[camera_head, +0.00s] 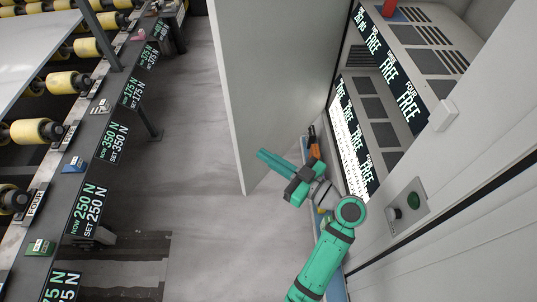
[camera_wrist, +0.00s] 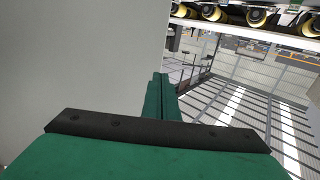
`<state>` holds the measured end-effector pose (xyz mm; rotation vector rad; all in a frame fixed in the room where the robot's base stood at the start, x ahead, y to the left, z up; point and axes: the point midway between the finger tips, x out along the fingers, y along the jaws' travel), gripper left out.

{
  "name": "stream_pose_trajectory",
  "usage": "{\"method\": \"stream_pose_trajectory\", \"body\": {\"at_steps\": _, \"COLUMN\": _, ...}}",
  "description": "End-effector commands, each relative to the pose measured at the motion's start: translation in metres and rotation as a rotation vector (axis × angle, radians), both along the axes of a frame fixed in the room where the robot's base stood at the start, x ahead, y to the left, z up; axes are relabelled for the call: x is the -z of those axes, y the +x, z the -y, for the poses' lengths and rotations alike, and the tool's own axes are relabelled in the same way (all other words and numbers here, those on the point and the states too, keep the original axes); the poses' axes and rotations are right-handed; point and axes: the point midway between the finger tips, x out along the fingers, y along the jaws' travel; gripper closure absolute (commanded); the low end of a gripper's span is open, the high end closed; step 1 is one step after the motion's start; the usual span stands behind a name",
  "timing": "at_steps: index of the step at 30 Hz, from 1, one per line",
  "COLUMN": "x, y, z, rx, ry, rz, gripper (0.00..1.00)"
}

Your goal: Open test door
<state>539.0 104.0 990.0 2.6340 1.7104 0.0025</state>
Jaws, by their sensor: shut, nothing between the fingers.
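The test door (camera_head: 275,70) is a tall pale grey panel standing swung out from the cabinet, with the shelves inside the cabinet open to view. Its free vertical edge is at the left. In the wrist view the door (camera_wrist: 80,60) fills the left side as a plain grey face. My gripper (camera_head: 262,155) is teal with a dark band, and it overlaps the lower part of the door in the head view. Its fingers (camera_wrist: 160,88) are shut together and empty. I cannot tell whether they touch the door. No handle shows.
A bench with force displays (camera_head: 112,143) and yellow rollers (camera_head: 36,131) runs along the left. The grey floor (camera_head: 180,130) between is clear.

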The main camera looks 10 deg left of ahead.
Motion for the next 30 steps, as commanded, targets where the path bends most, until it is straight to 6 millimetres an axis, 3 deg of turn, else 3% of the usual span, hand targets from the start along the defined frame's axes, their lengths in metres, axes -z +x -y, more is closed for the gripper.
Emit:
{"method": "stream_pose_trajectory", "body": {"at_steps": 13, "x": 0.000, "y": 0.029, "z": -0.057, "rx": 0.009, "ry": 0.000, "rz": -0.002, "gripper": 1.00}}
{"method": "stream_pose_trajectory", "body": {"at_steps": 30, "x": 0.001, "y": 0.034, "z": -0.067, "rx": 0.011, "ry": 0.000, "rz": -0.002, "gripper": 1.00}}
